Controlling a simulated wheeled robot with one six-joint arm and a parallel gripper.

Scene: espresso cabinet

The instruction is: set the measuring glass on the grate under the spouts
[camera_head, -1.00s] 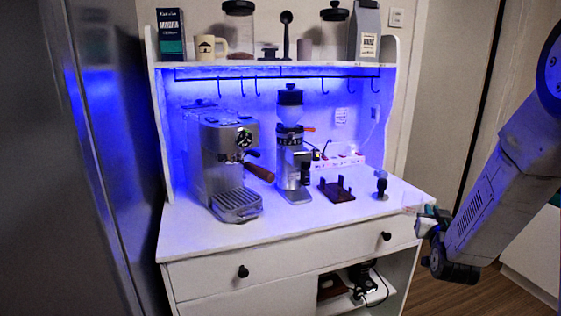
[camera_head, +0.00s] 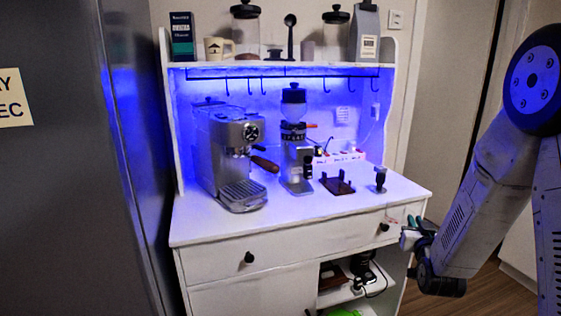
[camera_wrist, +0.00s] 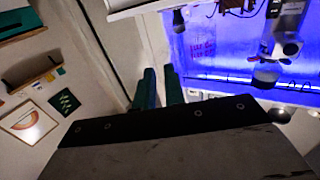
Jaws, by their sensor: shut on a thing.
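The measuring glass (camera_head: 393,219) is clear with red markings and hard to make out. It is at my gripper (camera_head: 408,236), in front of the cabinet's right front corner. In the wrist view, red marks of the glass (camera_wrist: 202,42) show just beyond the teal fingers of my gripper (camera_wrist: 160,85), which are close together on it. The espresso machine (camera_head: 222,150) stands on the left of the counter. Its grate (camera_head: 242,194) is at its front foot and looks empty. The portafilter's dark handle (camera_head: 265,164) sticks out to the right; the spouts are too small to make out.
A grinder (camera_head: 296,160), a dark stand (camera_head: 338,184) and a tamper (camera_head: 380,180) stand right of the machine. The counter's front strip (camera_head: 310,215) is clear. A shelf with hooks (camera_head: 290,72) hangs above. A dark fridge (camera_head: 70,170) stands close on the left.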

